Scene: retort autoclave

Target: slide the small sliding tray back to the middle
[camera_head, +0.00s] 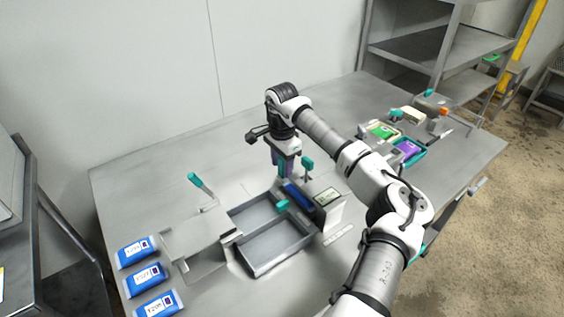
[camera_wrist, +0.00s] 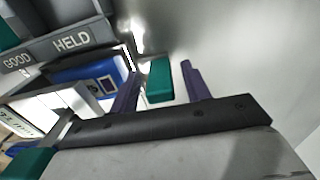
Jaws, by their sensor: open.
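In the wrist view, my purple fingers (camera_wrist: 160,72) are apart, one on each side of a teal block (camera_wrist: 160,82). The block looks like a handle; whether a finger touches it I cannot tell. A blue pouch (camera_wrist: 92,76) lies beside the left finger, and it also shows in the head view (camera_head: 298,196) in front of my gripper. The small sliding tray seems to be under this pouch, mostly hidden.
The grey container (camera_head: 272,262) is left of a box with a display (camera_head: 328,197). A teal-topped post (camera_head: 307,166) stands close right of my gripper. A teal-handled lever (camera_head: 200,185) and several blue pouches (camera_head: 147,276) are at left. The table behind is clear.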

